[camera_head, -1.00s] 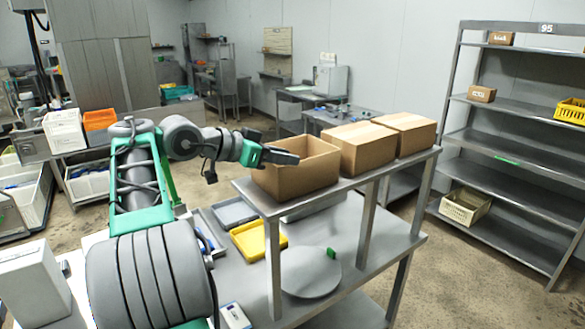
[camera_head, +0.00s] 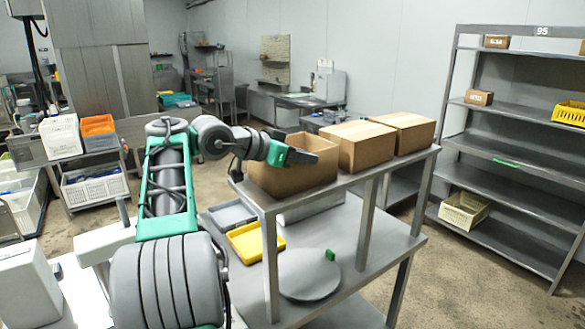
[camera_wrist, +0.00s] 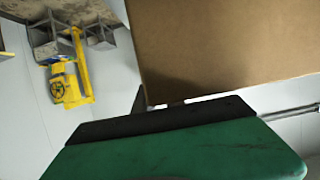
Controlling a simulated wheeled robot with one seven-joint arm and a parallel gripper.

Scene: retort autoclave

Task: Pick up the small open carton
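The small open carton (camera_head: 292,178) is brown cardboard with an open top. It stands at the left end of the raised shelf, left of two closed cartons. My gripper (camera_head: 302,157) is at its upper rim in the head view, its dark fingers reaching across the near opening. In the wrist view a plain brown cardboard wall (camera_wrist: 235,45) fills the upper right. A green finger with a black pad (camera_wrist: 165,125) lies in front of it. Whether the finger touches the wall is unclear. The second finger is not clearly seen, so the opening between them cannot be judged.
Two closed cartons (camera_head: 357,147) (camera_head: 405,134) stand right beside the open one. Below on the bench are a yellow tray (camera_head: 246,243), a grey tray (camera_head: 230,215) and a round grey plate (camera_head: 306,276). A metal rack (camera_head: 510,160) stands at the right, with clear floor before it.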

